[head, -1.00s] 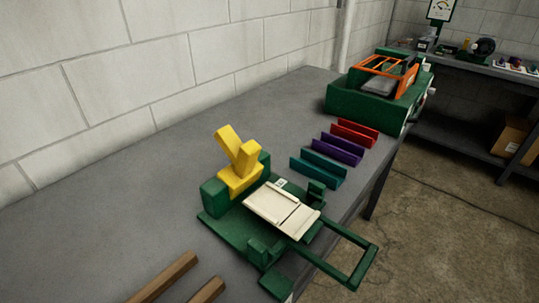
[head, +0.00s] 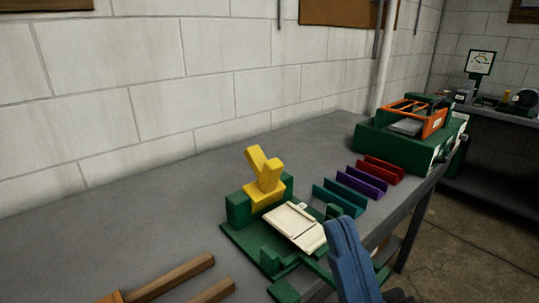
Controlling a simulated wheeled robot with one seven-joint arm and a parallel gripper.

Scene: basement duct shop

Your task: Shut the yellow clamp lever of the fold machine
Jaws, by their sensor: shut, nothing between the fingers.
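The fold machine (head: 238,245) is a green device near the middle of the bench. A cream sheet (head: 295,225) lies on the machine's bed to the right of the lever. My gripper (head: 341,224), blue, comes in from the bottom edge in front of the machine's right side. It looks shut and empty, apart from the lever, to its right and nearer to me. It hides part of the green frame at the machine's front right.
Teal (head: 340,200), purple (head: 361,183) and red (head: 381,170) channel pieces lie right of the machine. A green machine with an orange frame (head: 414,110) stands at the bench's far end. Wooden bars (head: 178,275) lie at front left. The bench (head: 130,235) left of the machine is clear.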

